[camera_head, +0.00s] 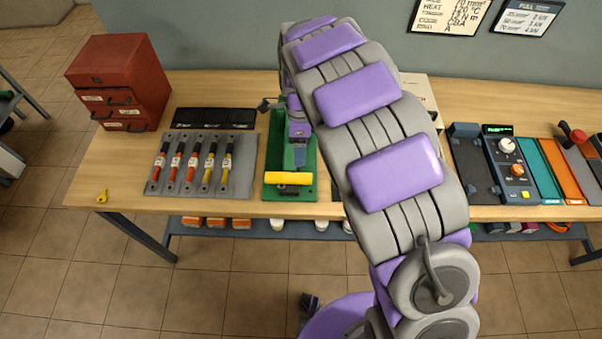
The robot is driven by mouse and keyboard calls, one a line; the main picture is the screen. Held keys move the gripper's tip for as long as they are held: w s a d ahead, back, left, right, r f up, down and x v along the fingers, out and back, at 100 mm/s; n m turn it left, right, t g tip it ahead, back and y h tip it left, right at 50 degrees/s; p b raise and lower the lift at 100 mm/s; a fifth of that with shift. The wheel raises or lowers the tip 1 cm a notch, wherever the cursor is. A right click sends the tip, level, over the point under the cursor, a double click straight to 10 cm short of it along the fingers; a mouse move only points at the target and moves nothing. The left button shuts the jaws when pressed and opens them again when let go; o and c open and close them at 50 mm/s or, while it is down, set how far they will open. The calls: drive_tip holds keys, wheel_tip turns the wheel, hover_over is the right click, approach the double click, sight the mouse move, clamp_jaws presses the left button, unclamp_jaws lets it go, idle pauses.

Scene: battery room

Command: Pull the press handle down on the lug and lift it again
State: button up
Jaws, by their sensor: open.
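The green press (272,150) stands on the workbench left of my arm. Its yellow bar handle (288,178) lies across the front, near the bench's front edge. My arm arches over the bench and comes down above the press. My gripper (299,158) is open and small in view, just behind the yellow handle. I cannot tell whether it touches the handle. I cannot make out a lug in the press; the gripper and handle cover that part.
A grey board (236,178) left of the press holds several red and yellow cables. A red drawer cabinet (122,80) stands at the back left, a yellow key (102,196) at the front left. A dial unit (508,160) and coloured panels stand right of my arm.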

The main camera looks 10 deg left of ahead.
sight(307, 174)
drive_tip(key=d+f, duration=0.1)
drive_tip(key=f, duration=0.1)
drive_tip(key=s+d+f, duration=0.1)
drive_tip(key=f, duration=0.1)
drive_tip(key=d+f+b, duration=0.1)
drive_tip(key=f, duration=0.2)
drive_tip(key=shift+s+d, duration=0.25)
drive_tip(key=shift+d, duration=0.15)
drive_tip(key=shift+s+a+f, duration=0.15)
drive_tip(key=shift+a+f, duration=1.05)
drive_tip(key=shift+a, duration=0.2)
drive_tip(key=shift+d+r, duration=0.2)
drive_tip(key=shift+d, duration=0.95)
drive_tip(key=c, duration=0.4)
drive_tip(key=shift+c, duration=1.3)
drive_tip(key=shift+a, duration=0.35)
clamp_jaws()
